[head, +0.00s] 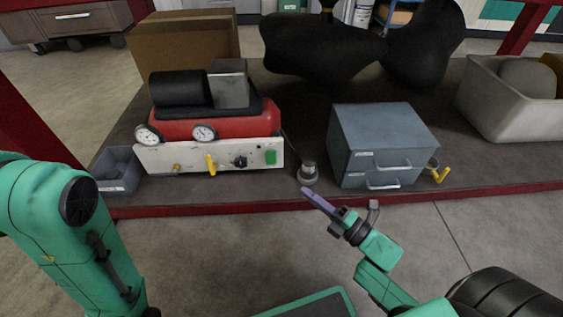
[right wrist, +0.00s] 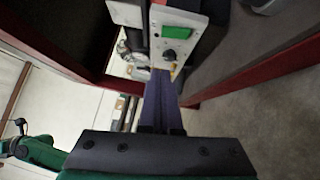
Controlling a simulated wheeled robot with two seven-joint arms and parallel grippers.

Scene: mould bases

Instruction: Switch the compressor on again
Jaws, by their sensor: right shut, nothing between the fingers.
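The compressor (head: 215,118) sits on the grey shelf at the left, with a red body, black motor and two round gauges. Its white front panel (head: 150,158) carries a yellow lever (head: 211,164), a black knob (head: 240,161) and a green switch (head: 270,157). The right wrist view shows the switch (right wrist: 176,33) and knob (right wrist: 170,56) beyond the fingertips. My right gripper (head: 306,190) is shut and empty, in front of the shelf edge and right of the panel, apart from the switch. It also shows in the right wrist view (right wrist: 160,78). My left gripper is out of view.
A small round metal part (head: 307,173) stands on the shelf beside the compressor. A blue-grey drawer box (head: 384,130) with a yellow handle is right of it. A small grey bin (head: 118,171) stands left. The shelf's red front edge (head: 240,208) runs below.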

